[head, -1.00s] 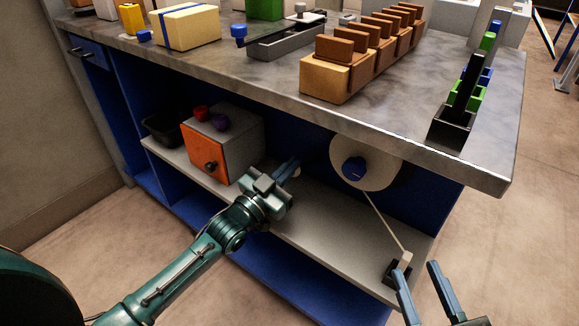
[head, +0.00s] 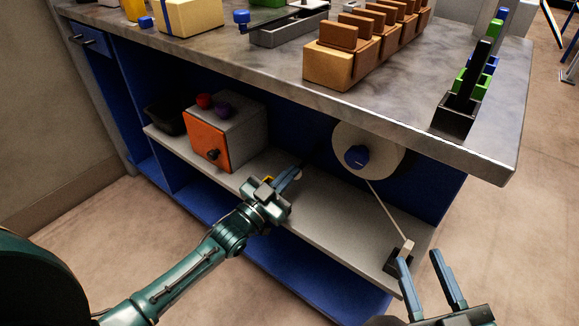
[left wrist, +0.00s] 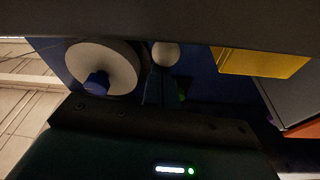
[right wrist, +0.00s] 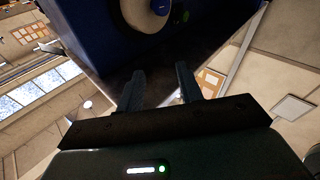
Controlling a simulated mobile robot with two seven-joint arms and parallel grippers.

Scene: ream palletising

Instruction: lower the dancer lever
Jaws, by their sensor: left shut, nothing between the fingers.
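A pale round knob (left wrist: 165,53) shows just past my left fingertips in the left wrist view; it may belong to the dancer lever, but its shaft is hidden. My left gripper (head: 296,170) is shut with nothing between its fingers, above the grey shelf, between the orange-fronted box and the white reel. A yellow block-shaped part (left wrist: 262,63) is close by in the left wrist view; I cannot tell whether it belongs to the lever. The white reel (head: 385,141) has a blue hub, and a thin strand runs from it to a small block (head: 404,250). My right gripper (head: 428,270) is open and empty.
The grey box with an orange front (head: 207,147) stands on the shelf (head: 335,213), left of my left gripper. The countertop (head: 400,112) overhangs the shelf and carries a brown rack (head: 330,68) and a black holder (head: 455,120). The floor in front is clear.

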